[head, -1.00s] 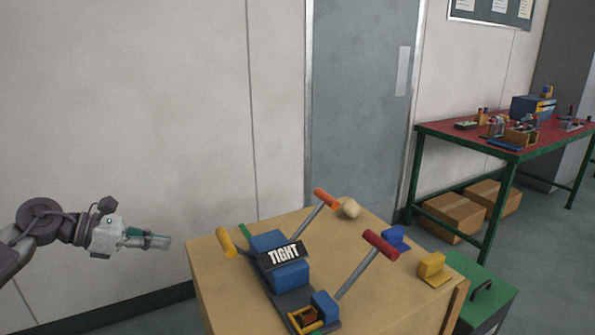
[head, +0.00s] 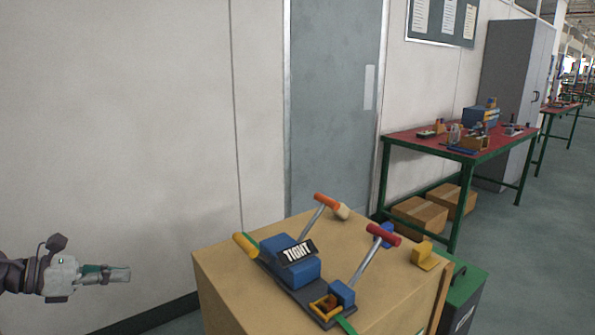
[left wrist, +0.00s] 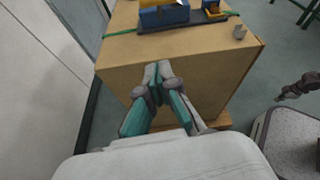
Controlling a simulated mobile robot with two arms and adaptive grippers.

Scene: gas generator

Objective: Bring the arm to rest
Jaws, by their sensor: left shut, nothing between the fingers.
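My left gripper (head: 126,273) is shut and empty at the lower left of the head view, held in the air left of the wooden box and clear of it. In the left wrist view its fingertips (left wrist: 157,72) meet, with the box's side wall (left wrist: 200,75) beyond them. A dark arm end, seemingly my right gripper (left wrist: 284,97), shows small at the right edge of the left wrist view; its fingers are too small to read.
On the box (head: 225,285) stands a blue device (head: 290,268) labelled TIGHT, with levers having orange, red and yellow handles. A yellow block (head: 424,256) lies to its right. A green bin (head: 463,290) stands beside the box. A red-topped table (head: 400,145) is behind.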

